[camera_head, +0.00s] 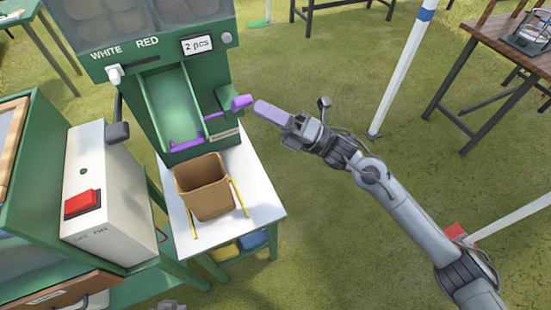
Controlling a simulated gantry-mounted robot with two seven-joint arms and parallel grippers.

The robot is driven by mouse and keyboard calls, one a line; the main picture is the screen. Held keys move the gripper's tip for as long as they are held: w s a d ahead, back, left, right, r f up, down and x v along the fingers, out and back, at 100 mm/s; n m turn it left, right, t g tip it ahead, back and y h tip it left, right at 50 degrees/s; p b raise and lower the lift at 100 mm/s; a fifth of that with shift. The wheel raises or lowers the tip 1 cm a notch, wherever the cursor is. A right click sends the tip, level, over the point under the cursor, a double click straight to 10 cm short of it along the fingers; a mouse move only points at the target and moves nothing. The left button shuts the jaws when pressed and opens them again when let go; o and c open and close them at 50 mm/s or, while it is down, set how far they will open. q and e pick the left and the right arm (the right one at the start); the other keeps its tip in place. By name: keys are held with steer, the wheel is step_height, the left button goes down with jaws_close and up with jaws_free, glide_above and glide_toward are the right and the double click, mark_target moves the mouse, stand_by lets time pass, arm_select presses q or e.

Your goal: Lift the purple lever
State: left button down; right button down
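The purple lever (241,102) sticks out from the right side of a green dispenser machine (175,105). My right gripper (262,108) comes in from the right, its lavender fingers pointing left at the lever's end. A small gap shows between the fingertips and the lever. The fingers overlap in this view, so I cannot tell whether they are open or shut. Grey parts at the bottom edge (170,304) may belong to my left gripper, but they are cut off.
A brown paper bag (204,187) stands open on a white-topped stand (263,200) below the green chute. A white pole (402,68) rises behind my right arm. Grass lies open behind the gripper.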

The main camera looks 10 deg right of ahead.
arm_select(q)
steer(key=shift+d, duration=0.15)
arm_select(e)
steer(key=shift+s+f+b, duration=0.35)
steer(key=shift+f+b, duration=0.05)
steer(key=shift+f, duration=0.2)
arm_select(q)
steer(key=shift+s+d+f, duration=0.1)
steer(key=shift+s+f, duration=0.1)
steer(key=shift+f, duration=0.25)
arm_select(e)
steer(key=s+a+f+v, duration=0.1)
steer(key=v, duration=1.1)
arm_select(q)
steer(key=shift+d, duration=0.15)
arm_select(e)
steer(key=shift+s, duration=0.1)
